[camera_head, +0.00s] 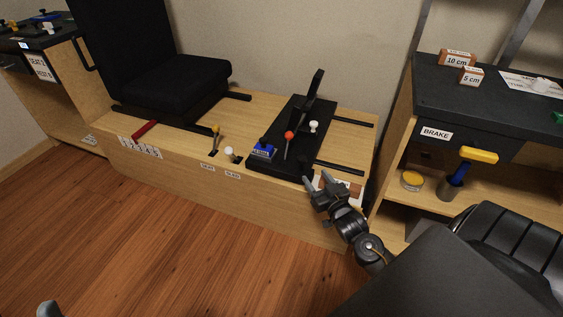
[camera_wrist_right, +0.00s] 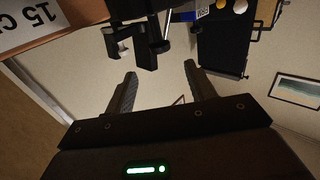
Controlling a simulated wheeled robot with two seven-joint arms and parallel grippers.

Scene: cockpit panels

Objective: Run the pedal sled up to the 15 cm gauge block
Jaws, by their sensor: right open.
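The pedal sled (camera_head: 275,161) is a black plate with an upright black pedal (camera_head: 312,98), a red-knobbed lever (camera_head: 289,135), a white knob (camera_head: 313,127) and a blue block (camera_head: 263,151). It sits on the wooden platform. The 15 cm gauge block, orange-brown with a white label, is partly hidden behind my right gripper (camera_head: 318,184) in the head view; its label shows upside down in the right wrist view (camera_wrist_right: 35,15). My right gripper is open and empty, just in front of the sled's right front corner. Only a grey tip at the bottom left may be my left gripper (camera_head: 48,309).
A black seat (camera_head: 175,85) stands on rails left of the sled. Yellow and white knobbed levers (camera_head: 229,153) stand at the platform's front edge. The right bench (camera_head: 440,95) carries the 10 cm block (camera_head: 457,59) and 5 cm block (camera_head: 471,76). The wooden floor is clear.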

